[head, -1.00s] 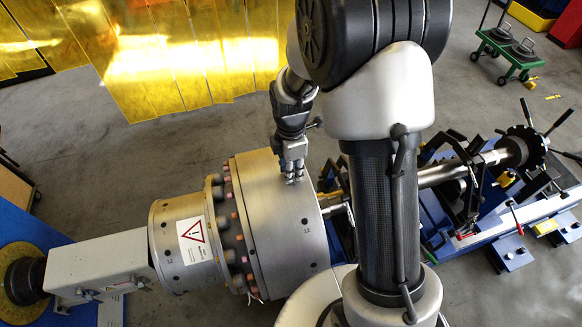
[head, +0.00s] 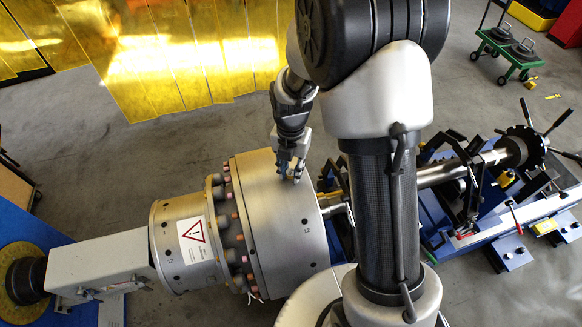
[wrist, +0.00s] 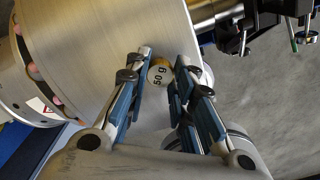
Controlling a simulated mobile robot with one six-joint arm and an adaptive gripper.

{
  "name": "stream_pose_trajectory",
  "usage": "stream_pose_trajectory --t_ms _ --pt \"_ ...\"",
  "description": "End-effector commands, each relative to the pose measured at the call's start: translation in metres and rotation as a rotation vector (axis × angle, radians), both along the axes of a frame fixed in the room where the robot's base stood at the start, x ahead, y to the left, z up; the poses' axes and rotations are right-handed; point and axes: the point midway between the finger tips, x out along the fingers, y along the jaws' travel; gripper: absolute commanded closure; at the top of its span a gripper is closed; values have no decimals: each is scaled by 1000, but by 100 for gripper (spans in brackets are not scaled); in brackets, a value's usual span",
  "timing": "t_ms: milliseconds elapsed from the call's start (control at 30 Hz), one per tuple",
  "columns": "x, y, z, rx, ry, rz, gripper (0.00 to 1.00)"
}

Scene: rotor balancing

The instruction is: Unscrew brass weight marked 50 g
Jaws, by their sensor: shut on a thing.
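The brass weight (wrist: 159,72) marked "50 g" shows between my gripper's fingers in the wrist view, its marked end face toward the camera. It sits at the surface of the large metal rotor drum (wrist: 95,50), which also shows in the head view (head: 290,225). My gripper (wrist: 162,78) is shut on the weight, with a blue-padded finger on each side. In the head view my gripper (head: 291,172) points down onto the top of the drum. The weight is hidden by the fingers there. How far its thread sits in the drum cannot be seen.
A warning label (head: 194,240) is on the smaller drum at left. A shaft (head: 440,173) runs right to a blue stand with clamps and handles. Yellow curtain strips (head: 170,60) hang behind. A green cart (head: 508,50) stands far right. Grey floor (head: 90,160) is open behind the drum.

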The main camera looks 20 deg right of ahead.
Motion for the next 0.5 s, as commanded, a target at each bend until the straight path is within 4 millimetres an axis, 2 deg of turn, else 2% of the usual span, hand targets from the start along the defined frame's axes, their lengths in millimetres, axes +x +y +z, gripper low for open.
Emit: stream_pose_trajectory --t_ms 167,500 --pt "0 0 0 0 0 15 100" --pt "0 0 0 0 0 412 100"
